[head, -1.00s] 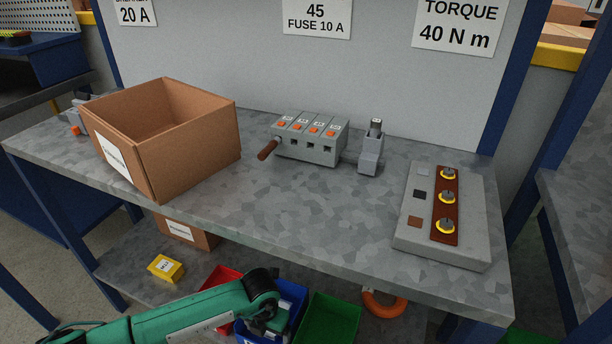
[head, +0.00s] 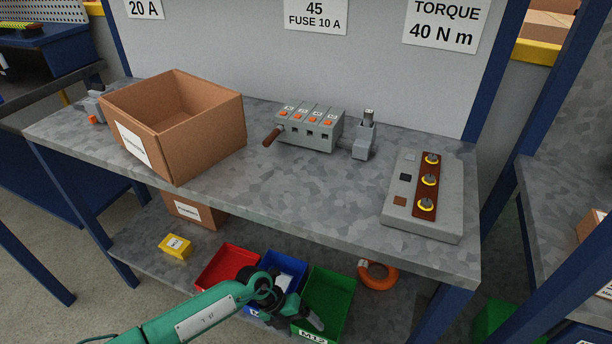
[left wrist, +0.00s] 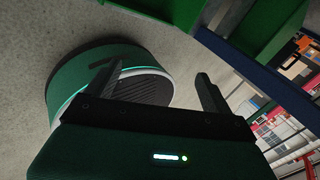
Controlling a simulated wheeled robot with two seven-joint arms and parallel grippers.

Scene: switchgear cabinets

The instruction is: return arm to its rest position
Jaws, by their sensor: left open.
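My left arm (head: 205,315) is green and comes in from the bottom left of the head view. My left gripper (head: 314,322) is at its end, low in front of the bench, over the blue and green bins in the picture. In the left wrist view the left gripper (left wrist: 160,85) has its two dark fingers wide apart with nothing between them. My right gripper is not in view.
The grey bench (head: 290,205) carries a cardboard box (head: 205,145), a fuse block (head: 308,132) and a busbar panel (head: 425,195). On the lower shelf are a red bin (head: 222,268), a blue bin (head: 290,264), a green bin (head: 328,297), a yellow box (head: 175,247) and an orange ring (head: 378,278).

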